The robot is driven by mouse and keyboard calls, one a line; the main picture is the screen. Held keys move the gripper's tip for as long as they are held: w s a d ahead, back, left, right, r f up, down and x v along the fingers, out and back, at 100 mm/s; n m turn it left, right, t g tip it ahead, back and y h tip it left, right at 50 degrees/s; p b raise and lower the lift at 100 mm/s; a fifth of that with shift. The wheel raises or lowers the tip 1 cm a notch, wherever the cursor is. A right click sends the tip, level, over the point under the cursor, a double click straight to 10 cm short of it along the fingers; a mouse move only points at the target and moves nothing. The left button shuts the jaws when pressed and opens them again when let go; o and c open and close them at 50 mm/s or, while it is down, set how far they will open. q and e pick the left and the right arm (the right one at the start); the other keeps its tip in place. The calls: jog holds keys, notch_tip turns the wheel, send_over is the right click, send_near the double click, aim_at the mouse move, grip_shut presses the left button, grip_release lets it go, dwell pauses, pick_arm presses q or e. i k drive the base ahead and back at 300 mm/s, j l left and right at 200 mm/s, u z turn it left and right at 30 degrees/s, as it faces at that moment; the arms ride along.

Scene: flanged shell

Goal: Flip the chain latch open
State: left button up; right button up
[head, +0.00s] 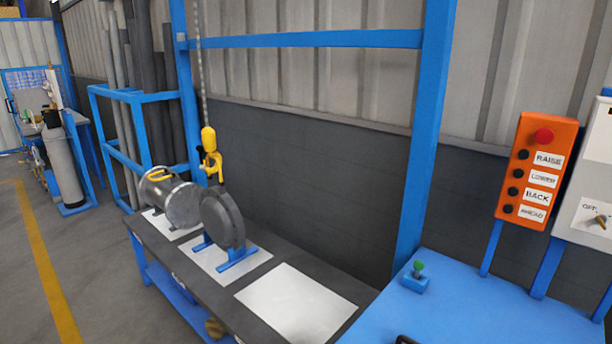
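A chain (199,55) hangs from above at left of centre and ends in a yellow hook block (209,140). A yellow hook or shackle (213,166) hangs below it, at the top of a dark grey round flange (222,222) standing upright in a blue stand (238,258). I cannot make out a separate latch on the hook, nor whether it is open or shut. A small blue block with a green knob (418,267) sits on the blue table at right. Neither of my grippers is in view.
A flanged grey shell (180,203) with a yellow handle lies left of the flange on the dark bench (262,268). A white plate (296,303) on the bench is bare. An orange button panel (532,170) and a grey switch box (590,190) stand at right.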

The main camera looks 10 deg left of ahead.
aim_at(201, 161)
jog(key=i+j, duration=0.15)
jog(key=j, duration=0.2)
jog(key=i+j, duration=0.15)
jog(key=j, duration=0.2)
jog(key=i+j, duration=0.2)
jog(key=j, duration=0.15)
jog(key=i+j, duration=0.15)
jog(key=j, duration=0.2)
jog(key=i+j, duration=0.15)
jog(key=j, duration=0.2)
jog(key=i+j+z, duration=0.1)
jog(key=j, duration=0.25)
jog(key=i, duration=0.05)
